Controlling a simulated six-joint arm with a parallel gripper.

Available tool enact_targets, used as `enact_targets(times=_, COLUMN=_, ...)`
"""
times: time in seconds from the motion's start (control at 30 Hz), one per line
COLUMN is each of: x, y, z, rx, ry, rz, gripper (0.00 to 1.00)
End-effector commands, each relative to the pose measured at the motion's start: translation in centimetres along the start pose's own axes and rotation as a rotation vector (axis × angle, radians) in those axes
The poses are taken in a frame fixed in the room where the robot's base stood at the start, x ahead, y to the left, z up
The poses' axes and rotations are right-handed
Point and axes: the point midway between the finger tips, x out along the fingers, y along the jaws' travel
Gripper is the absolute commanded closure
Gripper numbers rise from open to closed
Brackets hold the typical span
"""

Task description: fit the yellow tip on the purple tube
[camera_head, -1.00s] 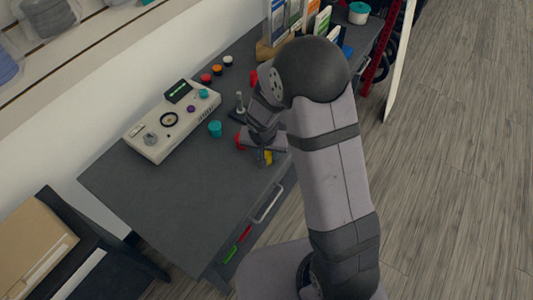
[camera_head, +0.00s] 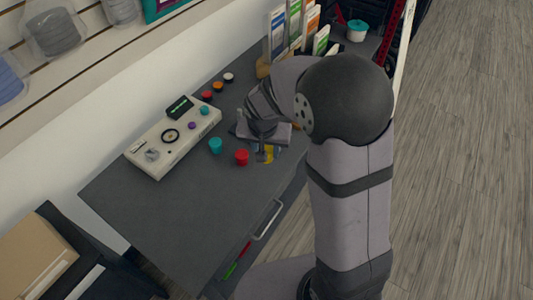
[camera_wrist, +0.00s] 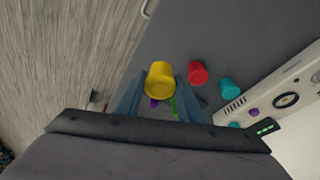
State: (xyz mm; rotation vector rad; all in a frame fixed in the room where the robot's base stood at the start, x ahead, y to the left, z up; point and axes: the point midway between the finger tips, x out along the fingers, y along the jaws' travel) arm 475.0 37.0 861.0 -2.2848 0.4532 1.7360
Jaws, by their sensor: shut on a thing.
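The yellow tip (camera_wrist: 159,80) is a small cup shape held between the two fingers of my gripper (camera_wrist: 160,92) in the wrist view. In the head view the yellow tip (camera_head: 268,154) shows only in part behind my gripper (camera_head: 264,152), above the near right part of the grey desk. A small purple piece (camera_wrist: 154,103) shows just below the tip in the wrist view, with green bits beside it. I cannot tell whether it is the purple tube. In the head view no purple tube can be made out; my arm covers that part.
A red cup (camera_head: 242,157) and a teal cup (camera_head: 215,145) stand on the grey desk (camera_head: 165,205) left of my gripper. A pale control box (camera_head: 172,138) with knobs lies further left. Upright cards (camera_head: 298,30) stand at the back. The front-left desk is clear.

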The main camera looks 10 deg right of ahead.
Motion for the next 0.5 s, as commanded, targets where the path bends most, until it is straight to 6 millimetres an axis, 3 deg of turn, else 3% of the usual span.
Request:
enact_targets(times=0.23, x=-1.4, y=1.1, z=-0.6, rx=0.026, ry=-0.003, rz=0.009, gripper=0.88)
enact_targets(times=0.5, x=-1.6, y=4.9, z=-0.4, rx=0.101, ry=-0.007, rz=0.032, gripper=0.88)
